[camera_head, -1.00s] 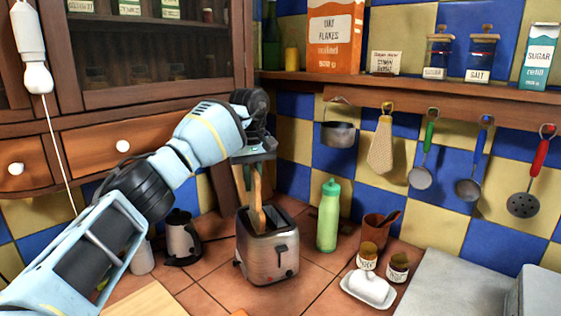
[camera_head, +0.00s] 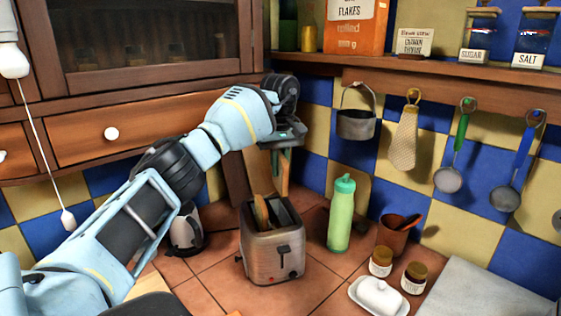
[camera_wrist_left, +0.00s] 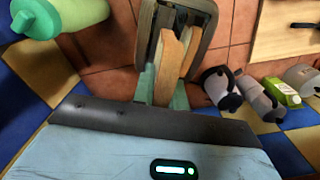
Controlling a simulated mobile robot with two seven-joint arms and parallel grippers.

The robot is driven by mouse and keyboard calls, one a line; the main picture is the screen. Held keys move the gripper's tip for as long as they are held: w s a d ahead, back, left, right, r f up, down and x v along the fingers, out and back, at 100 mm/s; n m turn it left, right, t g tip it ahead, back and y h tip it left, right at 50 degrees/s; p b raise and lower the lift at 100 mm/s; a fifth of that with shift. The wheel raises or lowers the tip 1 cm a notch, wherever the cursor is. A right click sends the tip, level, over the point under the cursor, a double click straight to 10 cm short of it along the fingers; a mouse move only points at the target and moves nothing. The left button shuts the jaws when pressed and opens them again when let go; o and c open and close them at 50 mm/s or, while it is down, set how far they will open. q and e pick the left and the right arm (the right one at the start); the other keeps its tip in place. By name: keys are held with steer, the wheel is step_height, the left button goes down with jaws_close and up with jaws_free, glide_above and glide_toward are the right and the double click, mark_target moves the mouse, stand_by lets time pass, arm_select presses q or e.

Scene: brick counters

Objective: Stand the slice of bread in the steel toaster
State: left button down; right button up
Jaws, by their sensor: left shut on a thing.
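The steel toaster (camera_head: 275,262) stands upright on the tiled counter. My left gripper (camera_head: 282,150) is above its back part, shut on a tan slice of bread (camera_head: 284,180) that hangs edge-on. In the left wrist view, the slice (camera_wrist_left: 167,75) sits between the two greenish fingertips, with the toaster rim (camera_wrist_left: 207,30) beyond. Another tan, bread-like piece (camera_head: 261,212) stands up out of the toaster's left slot, beside the held slice. Whether the held slice's lower edge touches the toaster is hard to tell. My right gripper is not in view.
A green bottle (camera_head: 341,220) stands close right of the toaster, with a brown pot (camera_head: 391,237), two jars and a butter dish (camera_head: 378,297) further right. A kettle (camera_head: 186,230) stands to the left. Utensils hang on the wall behind.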

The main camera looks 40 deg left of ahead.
mark_target(280, 191)
arm_select(q)
steer(key=shift+f, duration=1.85)
steer(key=shift+f+b, duration=0.55)
steer(key=shift+f, duration=1.45)
steer(key=shift+f+b, duration=0.35)
steer(key=shift+f, duration=1.5)
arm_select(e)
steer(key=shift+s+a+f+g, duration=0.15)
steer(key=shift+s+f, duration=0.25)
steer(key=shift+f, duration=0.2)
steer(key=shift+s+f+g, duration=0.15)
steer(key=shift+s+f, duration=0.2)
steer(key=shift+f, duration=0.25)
arm_select(q)
steer(key=c, duration=1.3)
jaws_free()
steer(key=shift+f, duration=0.1)
steer(key=shift+c, duration=0.2)
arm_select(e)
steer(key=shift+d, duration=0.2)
arm_select(q)
steer(key=shift+s, duration=0.1)
